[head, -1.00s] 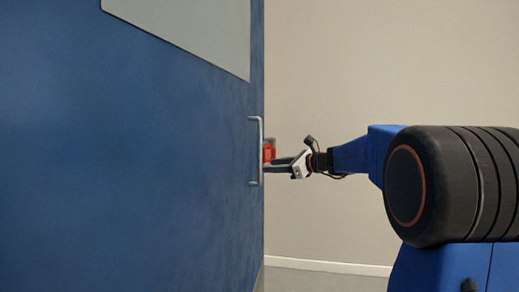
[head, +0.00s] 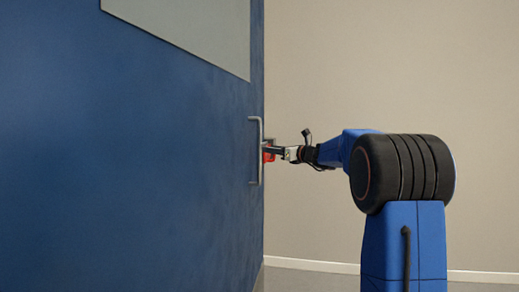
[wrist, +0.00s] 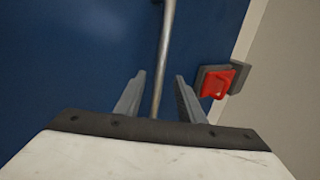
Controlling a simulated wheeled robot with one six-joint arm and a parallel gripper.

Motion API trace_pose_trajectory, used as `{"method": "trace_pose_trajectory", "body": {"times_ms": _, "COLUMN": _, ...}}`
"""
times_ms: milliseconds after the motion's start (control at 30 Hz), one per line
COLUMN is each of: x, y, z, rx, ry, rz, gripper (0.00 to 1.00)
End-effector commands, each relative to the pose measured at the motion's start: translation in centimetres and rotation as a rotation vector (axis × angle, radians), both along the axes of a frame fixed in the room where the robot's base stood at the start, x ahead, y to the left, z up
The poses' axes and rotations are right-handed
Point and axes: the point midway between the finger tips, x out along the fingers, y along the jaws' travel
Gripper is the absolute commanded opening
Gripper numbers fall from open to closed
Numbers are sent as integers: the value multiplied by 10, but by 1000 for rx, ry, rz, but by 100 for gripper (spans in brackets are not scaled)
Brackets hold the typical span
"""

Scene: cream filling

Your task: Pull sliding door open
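The blue sliding door (head: 130,170) fills the left half of the head view. Its grey vertical bar handle (head: 261,131) stands near the door's right edge. My gripper (head: 270,150) is at about mid-height of the handle, reaching in from the right. In the wrist view the handle bar (wrist: 167,40) runs down between the two fingers of my gripper (wrist: 159,76). The fingers are open, with a gap visible on each side of the bar. In the head view the fingertips are small and partly hidden by the handle.
A red part on a grey block (wrist: 217,84) sits at the door's edge, just right of the fingers in the wrist view. A beige wall (head: 390,70) stands behind. Grey floor (head: 310,280) shows at the bottom.

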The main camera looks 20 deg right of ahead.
Motion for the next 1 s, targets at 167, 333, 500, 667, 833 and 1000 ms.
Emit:
{"method": "trace_pose_trajectory", "body": {"times_ms": 167, "x": 30, "y": 13, "z": 0, "rx": 0, "ry": 0, "rz": 2, "gripper": 36}}
{"method": "trace_pose_trajectory", "body": {"times_ms": 333, "x": 55, "y": 23, "z": 0, "rx": 0, "ry": 0, "rz": 1, "gripper": 36}}
{"method": "trace_pose_trajectory", "body": {"times_ms": 500, "x": 71, "y": 29, "z": 0, "rx": -1, "ry": 0, "rz": 1, "gripper": 36}}
{"method": "trace_pose_trajectory", "body": {"times_ms": 667, "x": 77, "y": 31, "z": 0, "rx": -1, "ry": 0, "rz": 0, "gripper": 36}}
{"method": "trace_pose_trajectory", "body": {"times_ms": 833, "x": 78, "y": 32, "z": 0, "rx": -1, "ry": 0, "rz": 0, "gripper": 36}}
{"method": "trace_pose_trajectory", "body": {"times_ms": 1000, "x": 77, "y": 32, "z": 0, "rx": -1, "ry": 0, "rz": 0, "gripper": 19}}
